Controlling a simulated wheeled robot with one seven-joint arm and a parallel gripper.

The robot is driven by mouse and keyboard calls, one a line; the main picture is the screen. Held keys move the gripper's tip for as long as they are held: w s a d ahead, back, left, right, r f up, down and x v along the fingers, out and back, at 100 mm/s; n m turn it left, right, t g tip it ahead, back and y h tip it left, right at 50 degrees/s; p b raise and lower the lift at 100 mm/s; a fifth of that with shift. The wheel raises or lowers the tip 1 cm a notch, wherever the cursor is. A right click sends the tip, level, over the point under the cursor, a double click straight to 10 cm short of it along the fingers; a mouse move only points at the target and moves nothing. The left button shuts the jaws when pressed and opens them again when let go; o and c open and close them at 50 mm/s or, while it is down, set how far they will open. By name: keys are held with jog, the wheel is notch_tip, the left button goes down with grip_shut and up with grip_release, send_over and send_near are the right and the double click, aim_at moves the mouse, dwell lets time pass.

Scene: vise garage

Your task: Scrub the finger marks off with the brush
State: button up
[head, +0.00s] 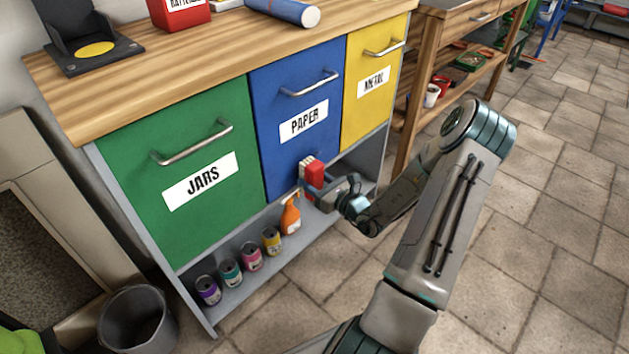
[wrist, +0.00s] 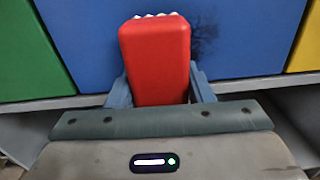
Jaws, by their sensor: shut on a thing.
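The brush has a red back and pale bristles; in the head view the brush (head: 315,174) is at the lower part of the blue PAPER front. My gripper (head: 322,190) is shut on it. In the wrist view the brush (wrist: 155,62) stands between the two fingers of my gripper (wrist: 158,92), bristles toward the blue front. The blue PAPER front (head: 284,128) shows a dark smudge (wrist: 205,35) just right of the brush in the wrist view. I cannot tell whether the bristles touch the front. Part of the front is hidden behind the brush.
The green JARS front (head: 150,205) and yellow METAL front (head: 362,110) flank the blue one. A lower shelf holds an orange spray bottle (head: 291,217) and several cans (head: 252,256). A bucket (head: 137,320) stands at lower left. Floor at right (head: 540,230) is clear.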

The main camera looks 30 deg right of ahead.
jog(key=shift+w+a, duration=0.2)
jog(key=shift+w, duration=0.45)
jog(key=shift+d, duration=0.1)
jog(key=d, duration=0.1)
jog(key=w+d+p, duration=0.1)
jog(key=d, duration=0.1)
jog(key=shift+w+d, duration=0.25)
jog(key=shift+d, duration=0.05)
jog(key=shift+s+a+r+p, duration=0.1)
jog(key=shift+s+a+p, duration=0.1)
jog(key=shift+a, duration=0.5)
jog(key=shift+s+a+f+p, duration=0.15)
jog(key=shift+a+p, duration=0.1)
jog(key=shift+a, duration=0.45)
jog(key=shift+s+a+r+p, duration=0.15)
jog(key=shift+s+a+p, duration=0.05)
jog(key=shift+a, duration=0.5)
jog(key=shift+c, duration=0.3)
jog(key=shift+r+p, duration=0.85)
jog(key=d, duration=0.2)
jog(key=w+d, duration=0.1)
jog(key=d, duration=0.1)
jog(key=shift+w+d+f, duration=0.1)
jog(key=shift+w, duration=0.05)
